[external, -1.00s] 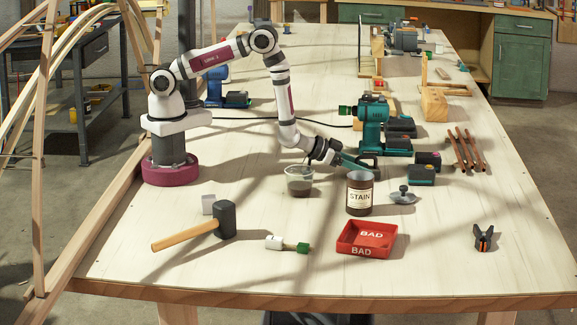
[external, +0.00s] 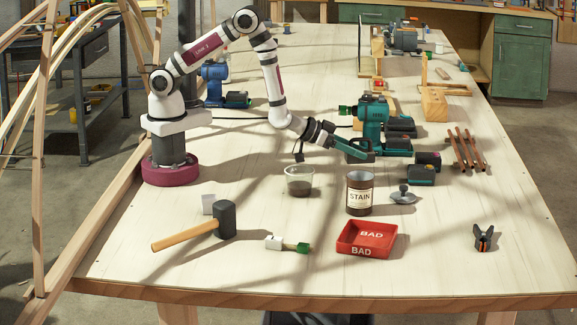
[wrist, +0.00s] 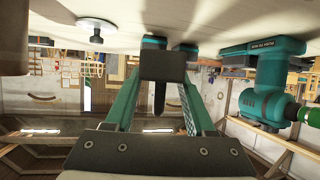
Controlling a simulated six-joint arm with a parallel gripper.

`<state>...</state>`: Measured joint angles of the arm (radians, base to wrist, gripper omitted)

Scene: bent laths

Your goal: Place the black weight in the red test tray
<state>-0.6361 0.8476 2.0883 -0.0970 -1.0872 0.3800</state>
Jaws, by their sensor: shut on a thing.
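My gripper (external: 360,150) has teal fingers and is shut on the black weight (wrist: 161,66), a dark block with a stem that shows between the fingertips in the wrist view. The red test tray (external: 345,247), marked BAD, lies flat near the front edge of the table and looks empty. My gripper is well behind it and apart from it.
The stain can (external: 360,197) and a clear cup (external: 299,182) stand between my gripper and the table front. A grey disc with a knob (external: 403,196) lies right of the can. The teal drill (external: 372,122) and batteries (external: 421,175) are close on the right. A mallet (external: 225,220) lies front left.

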